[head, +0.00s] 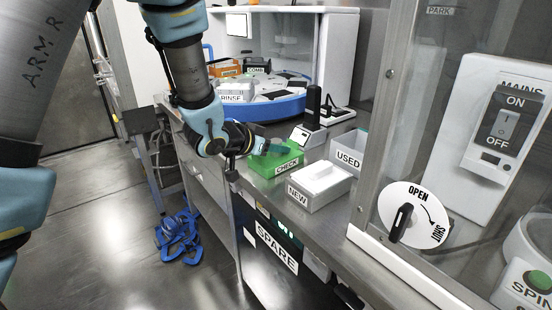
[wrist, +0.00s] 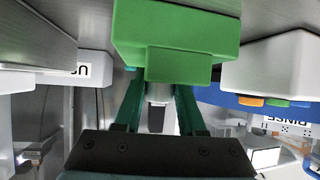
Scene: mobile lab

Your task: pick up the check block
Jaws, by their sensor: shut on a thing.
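The check block (head: 277,162) is green with a white "CHECK" label. In the head view it sits on the metal bench near its front edge, and I cannot tell whether it is touching the bench or slightly raised. In the wrist view, which looks upside down, the check block (wrist: 178,28) fills the top middle, with a smaller green part facing my gripper. My gripper (wrist: 162,82) has its two teal fingers on either side of that smaller part and is shut on it. In the head view my gripper (head: 262,147) meets the block from the left.
A blue round tray (head: 270,108) with a "RINSE" block (head: 233,92) is behind. A clear panel with an OPEN/SHUT dial (head: 413,214) bounds the right.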

